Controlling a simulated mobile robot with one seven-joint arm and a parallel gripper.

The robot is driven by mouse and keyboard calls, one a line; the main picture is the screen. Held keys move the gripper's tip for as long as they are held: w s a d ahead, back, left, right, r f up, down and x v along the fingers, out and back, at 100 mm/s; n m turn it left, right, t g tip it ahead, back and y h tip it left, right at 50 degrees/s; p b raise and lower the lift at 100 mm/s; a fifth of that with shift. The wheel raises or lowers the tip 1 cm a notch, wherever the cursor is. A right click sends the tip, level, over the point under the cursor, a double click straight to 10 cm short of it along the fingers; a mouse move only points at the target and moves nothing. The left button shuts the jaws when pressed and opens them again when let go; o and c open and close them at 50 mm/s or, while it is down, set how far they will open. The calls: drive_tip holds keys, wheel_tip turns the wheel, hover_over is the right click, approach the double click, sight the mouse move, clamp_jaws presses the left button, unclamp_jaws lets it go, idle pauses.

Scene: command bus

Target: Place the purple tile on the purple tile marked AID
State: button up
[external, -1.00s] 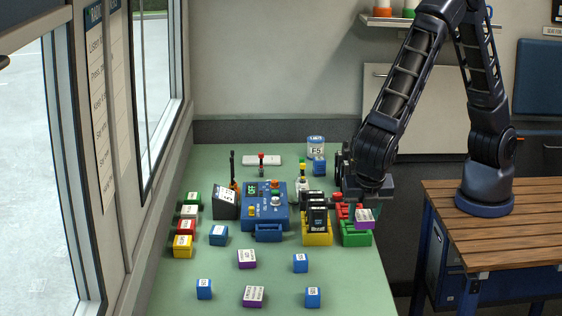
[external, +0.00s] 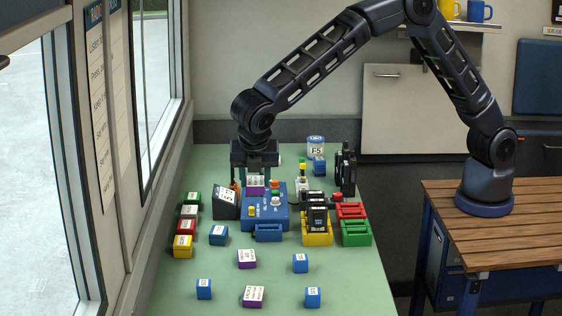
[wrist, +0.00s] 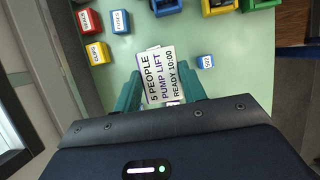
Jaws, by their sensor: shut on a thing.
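In the wrist view, the label of the held tile (wrist: 160,76) reads "5 PEOPLE PUMP LIFT READY 10:00", between the green fingers of my gripper (wrist: 163,92). Two other purple tiles lie on the green table toward the front: one nearer the middle (external: 247,259) and one at the front (external: 253,297). Their labels are too small to read, so I cannot tell which says AID.
The blue console (external: 265,213) and a dark screen (external: 226,203) stand close to my gripper. Several coloured blocks, including a yellow one (external: 183,247), line the left. Yellow (external: 317,239), red and green crates stand right. Blue cubes (external: 300,263) flank the front tiles. Gaps between them are clear.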

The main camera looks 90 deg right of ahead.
drive_tip(key=w+d, duration=0.2)
approach(246, 253)
drive_tip(key=x, duration=0.5)
drive_tip(key=shift+d+f, duration=0.1)
drive_tip(key=shift+f, duration=0.3)
drive_tip(key=shift+f, duration=0.1)
drive_tip(key=o, duration=1)
